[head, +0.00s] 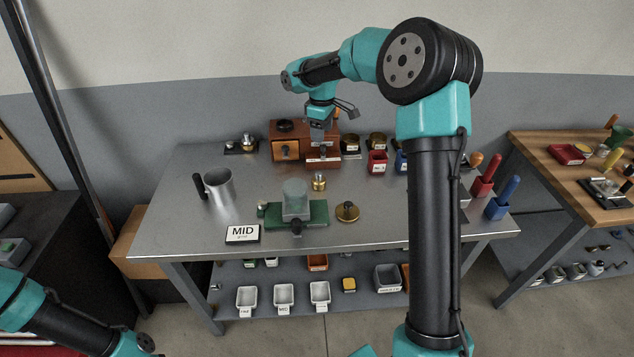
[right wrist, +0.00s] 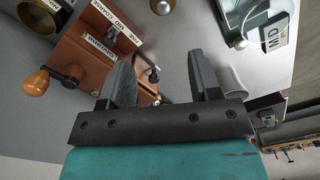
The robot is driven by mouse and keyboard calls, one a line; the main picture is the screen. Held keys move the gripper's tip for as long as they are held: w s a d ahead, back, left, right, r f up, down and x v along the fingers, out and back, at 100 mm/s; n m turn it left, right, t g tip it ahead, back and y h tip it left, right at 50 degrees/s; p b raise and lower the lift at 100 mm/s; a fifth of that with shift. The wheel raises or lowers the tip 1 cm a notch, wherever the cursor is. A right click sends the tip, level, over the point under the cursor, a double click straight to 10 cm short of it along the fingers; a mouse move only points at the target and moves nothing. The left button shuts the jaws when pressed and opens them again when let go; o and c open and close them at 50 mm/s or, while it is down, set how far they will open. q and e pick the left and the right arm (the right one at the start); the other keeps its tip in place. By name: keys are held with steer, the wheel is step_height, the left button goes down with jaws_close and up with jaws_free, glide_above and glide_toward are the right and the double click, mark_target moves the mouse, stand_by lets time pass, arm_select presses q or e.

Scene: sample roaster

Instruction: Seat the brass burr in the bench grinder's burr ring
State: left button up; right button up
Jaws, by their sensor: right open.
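Two brass pieces stand on the steel bench: a small stepped one (head: 319,182) behind the green-based machine, and a wider disc with a knob (head: 347,212) to its right. I cannot tell surely which is the burr. The small piece seems to show at the top of the right wrist view (right wrist: 162,6). A wooden box (head: 287,146) with labels stands at the back, also large in the right wrist view (right wrist: 80,50). My right gripper (head: 321,150) is open and empty, close to this box.
A metal mug (head: 218,186) stands at the left, and a MID card (head: 242,234) lies in front. Red (head: 377,162) and blue cups, lidded tins and a dark tray (head: 241,147) line the back. The front right of the bench is partly hidden by my right arm.

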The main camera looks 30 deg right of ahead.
steer(key=shift+f, duration=0.1)
glide_toward(319, 173)
steer(key=f, duration=0.5)
steer(key=shift+d+f, duration=0.25)
steer(key=shift+d, duration=0.1)
steer(key=shift+f, duration=0.1)
steer(key=shift+w+a+f, duration=0.1)
steer(key=shift+a+f, duration=0.05)
steer(key=shift+f, duration=1.1)
steer(key=shift+a+f, duration=0.15)
steer(key=shift+f, duration=1.1)
steer(key=shift+c, duration=0.4)
jaws_close()
